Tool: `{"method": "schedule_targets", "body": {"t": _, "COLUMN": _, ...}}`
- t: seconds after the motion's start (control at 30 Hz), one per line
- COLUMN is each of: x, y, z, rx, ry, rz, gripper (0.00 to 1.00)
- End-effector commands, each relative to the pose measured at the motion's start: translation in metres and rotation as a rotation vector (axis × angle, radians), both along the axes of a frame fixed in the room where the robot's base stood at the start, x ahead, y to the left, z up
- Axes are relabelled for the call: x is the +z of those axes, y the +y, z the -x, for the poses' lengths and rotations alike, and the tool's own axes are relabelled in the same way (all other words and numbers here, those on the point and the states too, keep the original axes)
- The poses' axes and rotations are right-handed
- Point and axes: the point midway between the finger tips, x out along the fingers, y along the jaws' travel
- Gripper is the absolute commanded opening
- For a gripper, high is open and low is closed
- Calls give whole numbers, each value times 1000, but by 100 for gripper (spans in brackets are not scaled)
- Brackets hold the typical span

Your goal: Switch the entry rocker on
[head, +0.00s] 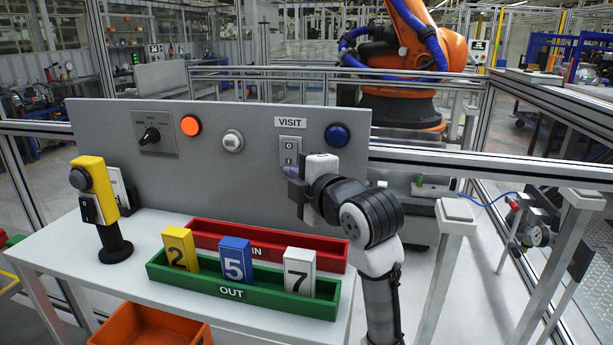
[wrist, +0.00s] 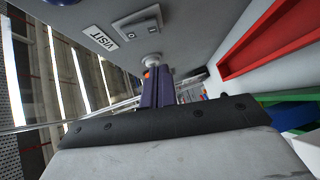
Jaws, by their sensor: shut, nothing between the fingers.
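A rocker switch (head: 289,146) on a pale plate is set in the grey panel (head: 220,180), under a label reading VISIT (head: 290,122). In the wrist view the rocker (wrist: 144,30) shows O and I marks; which side is pressed in I cannot tell. My gripper (head: 289,172) is in front of the panel, just below the rocker, and partly hides that area. In the wrist view the purple fingers of my gripper (wrist: 157,75) are shut together and empty. The rocker lies beyond and above the fingertips there; I see no contact.
An orange lamp (head: 191,125), a white button (head: 232,141), a blue button (head: 337,135) and a black rotary knob (head: 151,135) share the panel. Below stand a red IN tray (head: 205,235) and a green OUT tray (head: 190,279) with number blocks. A yellow post device (head: 95,190) stands left.

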Motion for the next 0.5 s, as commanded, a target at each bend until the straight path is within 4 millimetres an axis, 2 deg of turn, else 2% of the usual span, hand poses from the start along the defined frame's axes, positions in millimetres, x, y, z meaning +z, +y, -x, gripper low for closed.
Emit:
{"method": "schedule_targets", "body": {"t": 0.13, "x": -2, "y": 16, "z": -28, "rx": 2, "ry": 3, "rz": -1, "gripper": 0}}
{"method": "schedule_targets", "body": {"t": 0.3, "x": -6, "y": 6, "z": -51, "rx": 0, "ry": 3, "rz": -2, "gripper": 0}}
{"method": "schedule_targets", "body": {"t": 0.5, "x": -9, "y": 2, "z": -63, "rx": 0, "ry": 1, "rz": 0, "gripper": 0}}
